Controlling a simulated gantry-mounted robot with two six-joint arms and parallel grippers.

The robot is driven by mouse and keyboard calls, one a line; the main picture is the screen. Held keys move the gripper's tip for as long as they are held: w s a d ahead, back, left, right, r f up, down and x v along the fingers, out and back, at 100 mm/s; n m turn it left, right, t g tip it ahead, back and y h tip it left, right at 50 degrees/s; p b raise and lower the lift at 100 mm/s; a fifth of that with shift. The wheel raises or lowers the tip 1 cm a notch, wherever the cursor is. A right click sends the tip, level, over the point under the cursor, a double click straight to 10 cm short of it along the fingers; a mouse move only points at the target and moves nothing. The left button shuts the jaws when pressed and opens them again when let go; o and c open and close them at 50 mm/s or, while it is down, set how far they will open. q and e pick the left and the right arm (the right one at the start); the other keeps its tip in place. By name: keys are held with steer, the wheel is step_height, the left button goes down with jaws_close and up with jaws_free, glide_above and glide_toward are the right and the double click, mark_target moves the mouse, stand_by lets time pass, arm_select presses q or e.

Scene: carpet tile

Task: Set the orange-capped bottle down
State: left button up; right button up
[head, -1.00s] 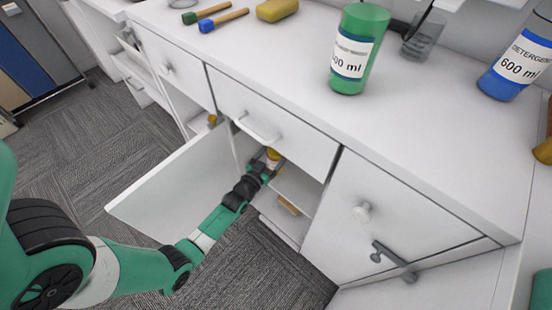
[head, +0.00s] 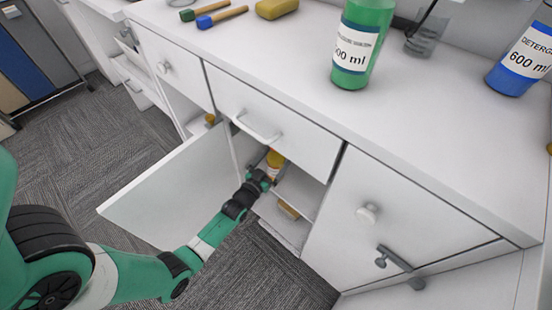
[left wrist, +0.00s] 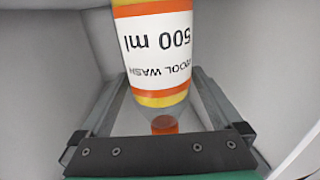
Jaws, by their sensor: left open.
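The orange-capped bottle (head: 274,159) is inside the open lower cabinet, looking upright. Its base is hidden in the head view. In the left wrist view the bottle (left wrist: 158,50) appears upside down, with a white 500 ml label, orange bands and its orange cap (left wrist: 165,124) toward the gripper's side of the picture. My left gripper (head: 261,178) reaches into the cabinet in front of the bottle. Its fingers (left wrist: 150,105) are open, one on each side of the bottle, with gaps showing. My right gripper is not in view.
The cabinet door (head: 165,195) stands open left of my arm. A closed drawer (head: 270,125) is directly above the opening. A tan block (head: 288,210) lies on a lower cabinet level. A green bottle (head: 360,45) and a blue detergent bottle (head: 522,65) stand on the counter.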

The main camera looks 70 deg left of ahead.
arm_select(q)
steer(key=p+v, duration=0.4)
steer(key=v, duration=0.7)
steer(key=shift+s+d, duration=0.2)
steer(key=shift+s, duration=0.1)
